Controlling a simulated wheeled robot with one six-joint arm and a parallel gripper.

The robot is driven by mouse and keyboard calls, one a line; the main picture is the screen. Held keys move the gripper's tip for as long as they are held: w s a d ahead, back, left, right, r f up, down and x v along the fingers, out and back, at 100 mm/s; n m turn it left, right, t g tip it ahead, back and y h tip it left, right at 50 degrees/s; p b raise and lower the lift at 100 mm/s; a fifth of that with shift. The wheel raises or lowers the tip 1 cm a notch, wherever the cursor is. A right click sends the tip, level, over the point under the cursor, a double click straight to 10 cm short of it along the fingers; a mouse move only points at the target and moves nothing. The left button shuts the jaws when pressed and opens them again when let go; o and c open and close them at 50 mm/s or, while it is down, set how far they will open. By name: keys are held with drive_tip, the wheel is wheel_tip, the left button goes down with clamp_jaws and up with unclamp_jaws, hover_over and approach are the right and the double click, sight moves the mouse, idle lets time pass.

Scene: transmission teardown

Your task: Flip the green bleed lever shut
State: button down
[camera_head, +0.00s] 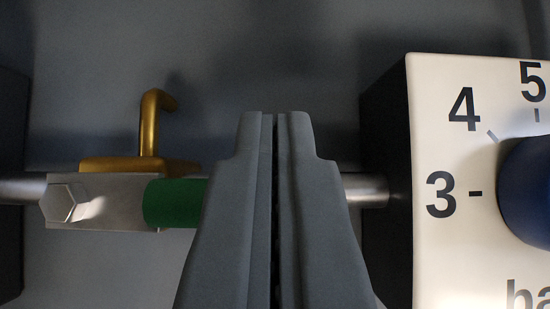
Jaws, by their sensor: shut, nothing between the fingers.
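The green bleed lever (174,202) shows to the left of my gripper. Its green part lies level, in line with the silver pipe, over a pale metal valve body (98,214) with a hex bolt (63,204). My gripper (275,117) is shut and empty, its fingers pointing up the picture. The fingers stand in front of the lever's right part and hide where it ends. I cannot tell whether the fingers touch the lever.
A brass hook-shaped spout (151,125) rises from a brass base behind the lever. A silver pipe (366,190) runs into a white-faced dial box (440,255) with a blue knob (530,190) on the right. A dark block stands at the left edge. Above the fingers is bare grey panel.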

drive_tip(key=shift+s, duration=0.1)
drive_tip(key=s+a+m+g+h, duration=0.5)
drive_tip(key=s+a+m+h, duration=0.2)
drive_tip(key=m, duration=0.7)
drive_tip(key=shift+s+g+h, duration=0.3)
drive_tip(key=shift+s+h, duration=0.2)
idle(0.3)
drive_tip(key=shift+a, duration=0.2)
idle(0.4)
drive_tip(key=d, duration=0.4)
drive_tip(key=w+v, duration=0.2)
drive_tip(key=v, duration=0.8)
drive_tip(key=shift+w+r, duration=0.2)
drive_tip(key=shift+r, duration=0.2)
